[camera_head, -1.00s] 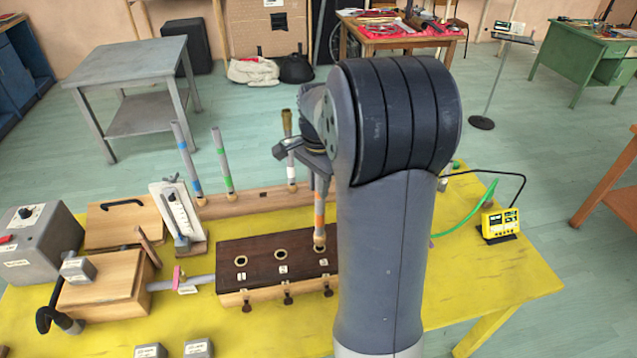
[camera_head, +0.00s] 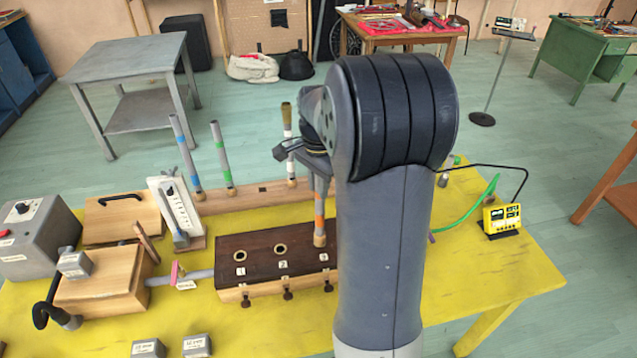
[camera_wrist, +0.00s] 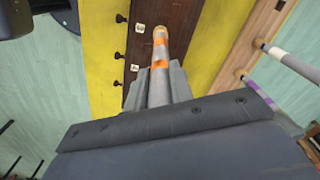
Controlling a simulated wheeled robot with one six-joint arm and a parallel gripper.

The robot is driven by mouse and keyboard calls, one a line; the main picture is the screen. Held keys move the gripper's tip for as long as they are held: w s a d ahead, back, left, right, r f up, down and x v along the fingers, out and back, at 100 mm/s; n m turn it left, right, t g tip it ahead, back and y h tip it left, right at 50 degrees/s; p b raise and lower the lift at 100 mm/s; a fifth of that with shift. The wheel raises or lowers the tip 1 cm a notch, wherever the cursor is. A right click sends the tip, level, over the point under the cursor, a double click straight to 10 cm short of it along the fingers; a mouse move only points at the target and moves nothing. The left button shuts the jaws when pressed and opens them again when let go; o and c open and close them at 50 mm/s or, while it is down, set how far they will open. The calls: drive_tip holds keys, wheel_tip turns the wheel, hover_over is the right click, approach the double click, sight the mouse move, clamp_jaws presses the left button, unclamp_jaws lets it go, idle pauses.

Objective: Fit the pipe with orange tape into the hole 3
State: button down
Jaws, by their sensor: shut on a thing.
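The pipe with orange tape (camera_head: 319,208) is upright in my gripper (camera_head: 318,168); it also shows in the wrist view (camera_wrist: 160,48), held between the two fingers (camera_wrist: 158,88). Its lower end is at the right part of the dark-topped wooden box (camera_head: 262,264), where the third hole of the row is hidden behind it. I cannot tell whether the tip is in that hole or just above it. Hole 1 (camera_head: 240,255) and hole 2 (camera_head: 281,249) are empty, with number labels in front. My arm covers the box's right end.
Behind the box, a wooden rack holds upright pipes with blue tape (camera_head: 187,160), green tape (camera_head: 224,160) and white tape (camera_head: 289,160). A wooden box (camera_head: 100,290) and white slider panel (camera_head: 178,212) stand left. A yellow meter (camera_head: 501,220) stands right. The yellow table's front right is clear.

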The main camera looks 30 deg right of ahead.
drive_tip(key=shift+f+b, duration=0.3)
drive_tip(key=shift+f, duration=0.25)
drive_tip(key=c, duration=1.2)
unclamp_jaws()
drive_tip(key=shift+o, duration=0.2)
drive_tip(key=shift+r, duration=0.15)
wheel_tip(320, 180, up, 11)
drive_tip(key=shift+f+b, duration=0.2)
drive_tip(key=shift+b, duration=0.25)
wheel_tip(320, 180, down, 10)
drive_tip(key=p, duration=0.1)
